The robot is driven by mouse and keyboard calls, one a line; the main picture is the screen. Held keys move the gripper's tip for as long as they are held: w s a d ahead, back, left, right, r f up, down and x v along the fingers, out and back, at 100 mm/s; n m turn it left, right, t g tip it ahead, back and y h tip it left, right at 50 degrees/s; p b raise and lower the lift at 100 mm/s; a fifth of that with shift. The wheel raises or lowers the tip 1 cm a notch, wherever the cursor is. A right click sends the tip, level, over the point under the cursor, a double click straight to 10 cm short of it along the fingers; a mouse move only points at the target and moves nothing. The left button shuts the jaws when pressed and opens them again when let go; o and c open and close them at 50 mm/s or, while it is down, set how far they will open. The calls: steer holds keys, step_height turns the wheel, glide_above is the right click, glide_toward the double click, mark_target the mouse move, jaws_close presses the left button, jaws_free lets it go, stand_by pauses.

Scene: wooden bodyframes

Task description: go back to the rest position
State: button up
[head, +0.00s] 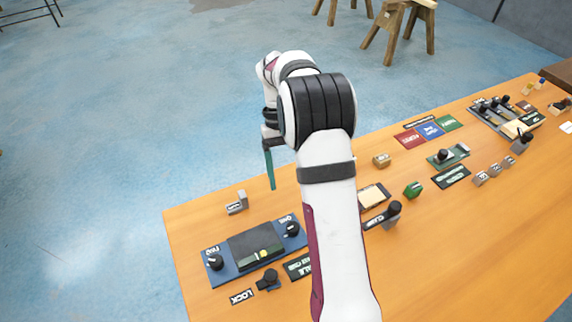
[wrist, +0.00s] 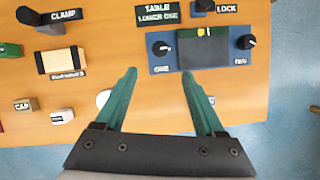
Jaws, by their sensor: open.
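My gripper (wrist: 154,76) is open and empty in the wrist view, its two green fingers spread apart above the orange table (wrist: 90,103). My white arm reaches up from the bottom and covers part of the table. A blue panel (wrist: 161,66) with two black knobs and a dark centre plate lies just beyond the fingertips in the wrist view. It also shows at the table's left end in the head view (head: 225,270).
Around the panel are a LOCK knob (head: 269,279), a grey block (head: 237,203) and a CLAMP lever (head: 391,211). A green block (head: 413,189), coloured cards (head: 430,131) and a slider tray (head: 505,115) stand farther right. Wooden trestles (head: 397,30) stand on the open blue floor.

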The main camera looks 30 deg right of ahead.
steer(key=v, duration=0.2)
steer(key=shift+w+r, duration=0.15)
steer(key=shift+r, duration=0.25)
